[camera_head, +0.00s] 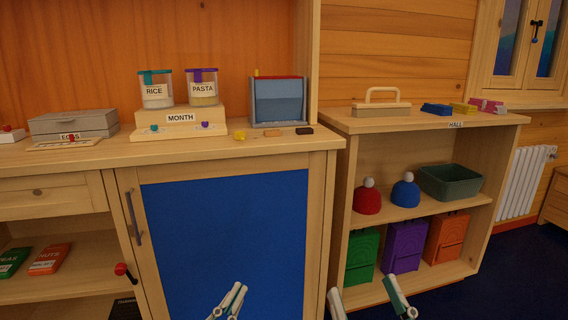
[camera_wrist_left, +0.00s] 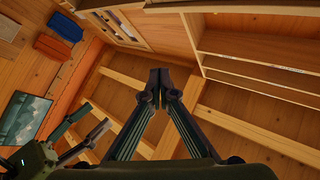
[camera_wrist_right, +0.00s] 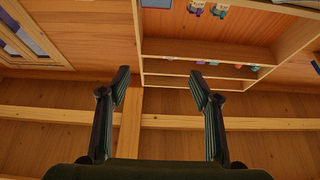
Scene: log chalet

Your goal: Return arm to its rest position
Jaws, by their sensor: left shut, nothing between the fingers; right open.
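My left gripper (camera_head: 231,300) is at the bottom edge of the head view, in front of the blue cabinet door. Its fingers are together with nothing between them, as the left wrist view (camera_wrist_left: 159,76) also shows. My right gripper (camera_head: 366,296) is at the bottom of the head view, in front of the hall shelf unit. Its fingers are spread wide and empty, also in the right wrist view (camera_wrist_right: 160,82). Neither gripper appears to touch anything.
The wooden counter (camera_head: 90,157) holds jars, a month box and an egg box (camera_head: 74,123). The blue door (camera_head: 225,230) is shut. The hall shelf (camera_head: 440,214) holds two hats, a green bin (camera_head: 449,183) and coloured backpacks. Dark floor (camera_head: 520,270) is clear at right.

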